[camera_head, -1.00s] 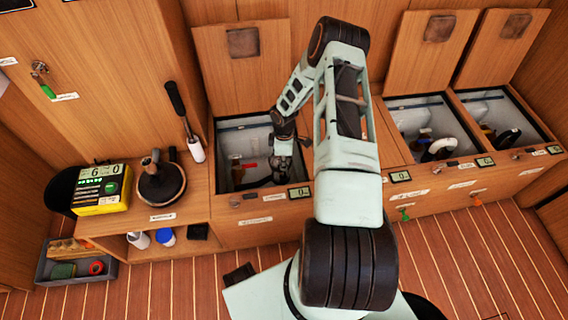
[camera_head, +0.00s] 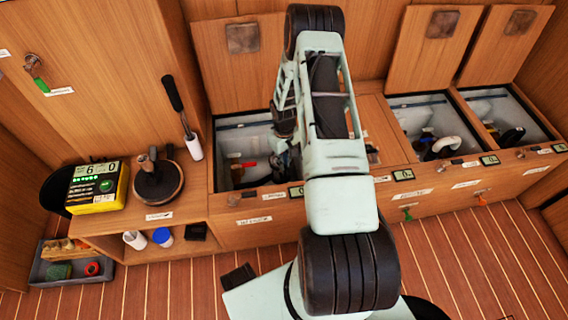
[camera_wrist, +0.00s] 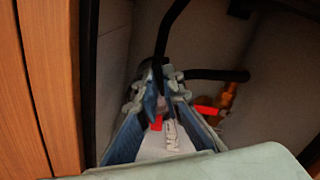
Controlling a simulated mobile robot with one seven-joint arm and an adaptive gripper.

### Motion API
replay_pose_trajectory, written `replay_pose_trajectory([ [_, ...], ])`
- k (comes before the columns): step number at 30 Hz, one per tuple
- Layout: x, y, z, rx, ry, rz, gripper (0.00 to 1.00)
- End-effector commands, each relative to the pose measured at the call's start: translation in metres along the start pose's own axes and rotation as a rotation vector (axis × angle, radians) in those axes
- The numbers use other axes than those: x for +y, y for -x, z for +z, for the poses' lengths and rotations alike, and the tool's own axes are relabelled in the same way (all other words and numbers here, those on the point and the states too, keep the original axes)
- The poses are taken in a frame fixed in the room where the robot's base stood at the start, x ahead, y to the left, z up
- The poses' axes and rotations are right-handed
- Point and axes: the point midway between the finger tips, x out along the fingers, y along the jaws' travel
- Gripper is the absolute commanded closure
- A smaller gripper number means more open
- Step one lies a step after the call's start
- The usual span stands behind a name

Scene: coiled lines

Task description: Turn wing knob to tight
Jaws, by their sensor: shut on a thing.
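My gripper (camera_wrist: 160,100) reaches down into the open left locker (camera_head: 226,192). In the wrist view its two blue-grey fingers converge and are shut on a small part, which I take to be the wing knob; the fingertips mostly hide it, and its angle and any mark cannot be read. A black hose (camera_wrist: 172,28) rises just behind the fingertips, and another black hose (camera_wrist: 215,75) runs off to the right. In the head view my arm hides much of the gripper and the knob.
A red handle (camera_head: 249,165) sits inside the locker, left of my gripper; red and orange parts (camera_wrist: 206,110) show beside the fingers. Wooden locker walls (camera_wrist: 45,80) stand close on the left. A yellow meter (camera_head: 97,187) and a round-based tool (camera_head: 158,184) stand on the left bench.

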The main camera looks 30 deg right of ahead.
Motion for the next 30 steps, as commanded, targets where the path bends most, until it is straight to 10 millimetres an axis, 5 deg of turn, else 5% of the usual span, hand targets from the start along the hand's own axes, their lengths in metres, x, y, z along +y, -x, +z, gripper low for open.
replay_pose_trajectory([
  [18,-0.0024,-0.0006,-0.0004,-0.001,-0.547,0.001,1.0],
  [30,-0.003,0.0002,-0.0012,0.0,-0.73,0.0,1.0],
])
